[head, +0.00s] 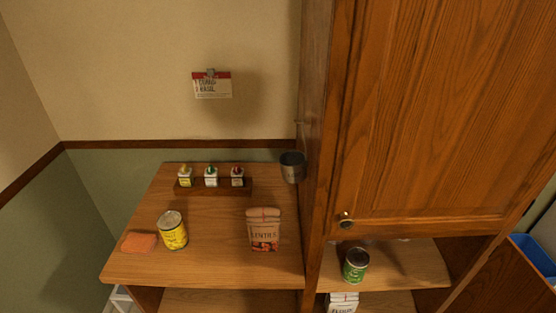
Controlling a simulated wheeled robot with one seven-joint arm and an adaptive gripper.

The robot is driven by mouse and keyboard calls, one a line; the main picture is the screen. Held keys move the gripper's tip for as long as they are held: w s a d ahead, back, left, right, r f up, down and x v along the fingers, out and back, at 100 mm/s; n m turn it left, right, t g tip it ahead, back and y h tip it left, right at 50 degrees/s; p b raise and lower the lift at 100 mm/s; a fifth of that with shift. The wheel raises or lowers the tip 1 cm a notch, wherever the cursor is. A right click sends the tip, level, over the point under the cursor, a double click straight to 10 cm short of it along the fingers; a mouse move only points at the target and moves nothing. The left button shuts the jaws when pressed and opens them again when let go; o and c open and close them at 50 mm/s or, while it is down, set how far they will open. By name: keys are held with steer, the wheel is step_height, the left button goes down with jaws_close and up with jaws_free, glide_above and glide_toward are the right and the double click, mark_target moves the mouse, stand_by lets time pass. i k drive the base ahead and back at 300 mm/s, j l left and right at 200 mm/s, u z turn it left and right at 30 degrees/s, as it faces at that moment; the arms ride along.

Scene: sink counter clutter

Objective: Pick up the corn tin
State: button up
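A tin with a yellow label, which looks like the corn tin (173,231), stands upright on the left part of the wooden counter top (205,262). Its lettering is too small to read surely. A green-labelled tin (355,265) stands on a lower shelf to the right, under the cabinet. My gripper is not in view.
An orange sponge-like block (139,242) lies close left of the yellow tin. A lentil bag (263,230) stands to its right. Behind is a rack (222,190) with three small bottles. A dark cup (292,167) is beside the tall wooden cabinet (430,110).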

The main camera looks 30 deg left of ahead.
mark_target(170, 224)
steer(key=u, duration=2.25)
steer(key=i+j, duration=0.2)
steer(key=j, duration=0.15)
steer(key=i+j, duration=0.2)
steer(key=j, duration=0.15)
steer(key=i+j, duration=0.25)
steer(key=j, duration=0.15)
steer(key=l+z, duration=0.05)
